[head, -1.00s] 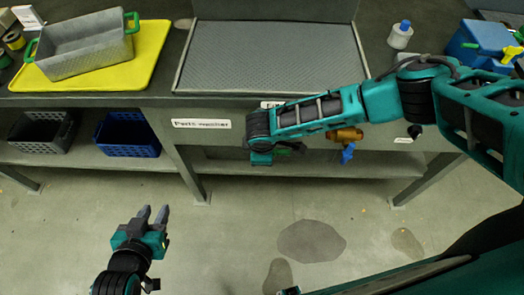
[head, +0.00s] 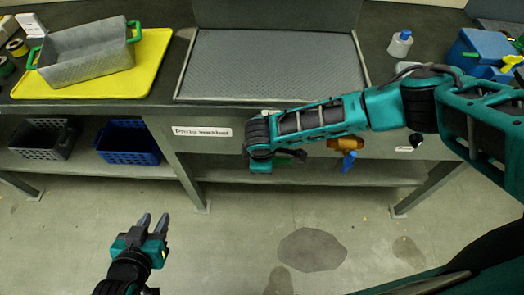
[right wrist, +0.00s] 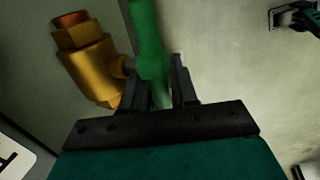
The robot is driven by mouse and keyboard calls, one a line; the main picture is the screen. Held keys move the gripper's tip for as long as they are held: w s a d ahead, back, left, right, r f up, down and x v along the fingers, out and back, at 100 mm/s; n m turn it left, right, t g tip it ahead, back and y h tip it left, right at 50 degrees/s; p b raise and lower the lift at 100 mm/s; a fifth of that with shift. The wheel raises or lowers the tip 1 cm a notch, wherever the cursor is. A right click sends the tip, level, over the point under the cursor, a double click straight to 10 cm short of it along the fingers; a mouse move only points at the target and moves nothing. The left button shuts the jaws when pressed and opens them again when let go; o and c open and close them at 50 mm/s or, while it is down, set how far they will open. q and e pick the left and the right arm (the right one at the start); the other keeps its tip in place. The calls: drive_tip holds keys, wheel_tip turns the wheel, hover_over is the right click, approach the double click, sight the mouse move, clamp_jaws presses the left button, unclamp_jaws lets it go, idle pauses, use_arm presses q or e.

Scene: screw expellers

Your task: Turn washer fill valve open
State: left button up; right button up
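In the right wrist view a green lever (right wrist: 151,45) stands between the two dark fingers of my right gripper (right wrist: 158,75), very close to both. I cannot tell whether they clamp it. A brass valve body (right wrist: 88,60) is just left of the fingers. In the head view my right gripper (head: 288,157) is under the front of the parts washer (head: 270,65), partly hidden by my arm. A brass valve with a blue lever (head: 348,161) hangs to its right. My left gripper (head: 153,221) is open and empty, over the floor at lower left.
A grey basket (head: 85,55) sits on a yellow tray (head: 155,72) on the bench. A dark bin (head: 45,140) and a blue bin (head: 128,142) stand on the lower shelf. A blue box (head: 478,50) is at right. The floor (head: 230,240) in front is clear apart from dark stains.

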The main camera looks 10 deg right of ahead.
drive_tip(key=d+v, duration=0.1)
drive_tip(key=v, duration=1)
drive_tip(key=shift+a+r, duration=0.35)
drive_tip(key=shift+a, duration=0.15)
drive_tip(key=s+a+m+y, duration=0.2)
drive_tip(key=s+a+y, duration=0.2)
drive_tip(key=a+y, duration=0.7)
drive_tip(key=s+d+f+m+t+h, duration=0.2)
drive_tip(key=d+f+m+t+h, duration=0.1)
drive_tip(key=d, duration=0.7)
drive_tip(key=s+d+f+m+t+h, duration=0.3)
drive_tip(key=d+f+m+t+h, duration=0.1)
drive_tip(key=d+m, duration=0.3)
drive_tip(key=d+t+h, duration=0.1)
drive_tip(key=d, duration=0.1)
drive_tip(key=shift+s+d+f, duration=0.15)
drive_tip(key=shift+d+f, duration=0.1)
drive_tip(key=shift+d, duration=0.15)
